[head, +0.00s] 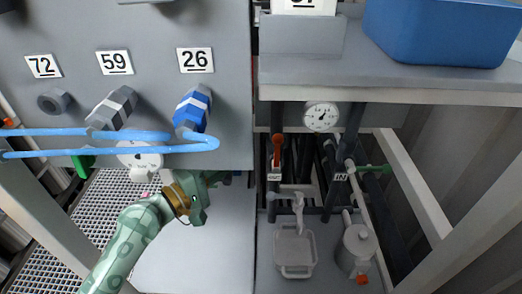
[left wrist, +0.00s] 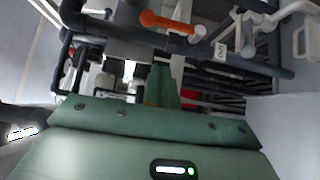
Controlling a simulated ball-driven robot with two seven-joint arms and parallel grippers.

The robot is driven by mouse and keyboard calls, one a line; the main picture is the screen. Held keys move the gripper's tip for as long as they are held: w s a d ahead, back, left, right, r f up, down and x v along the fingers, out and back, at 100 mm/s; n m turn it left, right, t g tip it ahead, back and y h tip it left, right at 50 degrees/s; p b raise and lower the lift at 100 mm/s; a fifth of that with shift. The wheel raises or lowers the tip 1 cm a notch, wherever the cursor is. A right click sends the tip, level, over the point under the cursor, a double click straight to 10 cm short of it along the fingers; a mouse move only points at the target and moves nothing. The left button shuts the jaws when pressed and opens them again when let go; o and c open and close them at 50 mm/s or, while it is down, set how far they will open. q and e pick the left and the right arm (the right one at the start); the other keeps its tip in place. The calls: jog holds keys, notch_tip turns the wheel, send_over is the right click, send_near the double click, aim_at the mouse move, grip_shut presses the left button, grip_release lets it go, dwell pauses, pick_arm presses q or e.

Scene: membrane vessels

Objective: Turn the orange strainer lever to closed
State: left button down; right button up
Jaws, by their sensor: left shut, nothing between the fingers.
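The orange lever (head: 277,148) stands upright on a dark vertical pipe under the bench, above a small white label (head: 274,177) too small to read surely. In the left wrist view the orange lever (left wrist: 166,22) lies near the top, running roughly sideways across the picture. My left gripper (head: 213,178) is left of the lever in the head view, apart from it, in front of the grey cabinet's lower edge. Its fingers (left wrist: 162,86) are together and empty in the left wrist view, below the lever. My right gripper is not in view.
A green lever (head: 375,168) points right on the right-hand pipe. A pressure gauge (head: 321,116) sits above the pipes. A white container (head: 295,251) and a lidded canister (head: 357,250) stand below. Blue hoses (head: 120,144) cross at left. A blue bin (head: 440,30) is on the bench.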

aim_at(277, 154)
pick_arm(q)
jog(key=w+d+p, duration=0.1)
jog(key=w+d, duration=0.4)
jog(key=d, duration=0.4)
jog(key=shift+w, duration=0.2)
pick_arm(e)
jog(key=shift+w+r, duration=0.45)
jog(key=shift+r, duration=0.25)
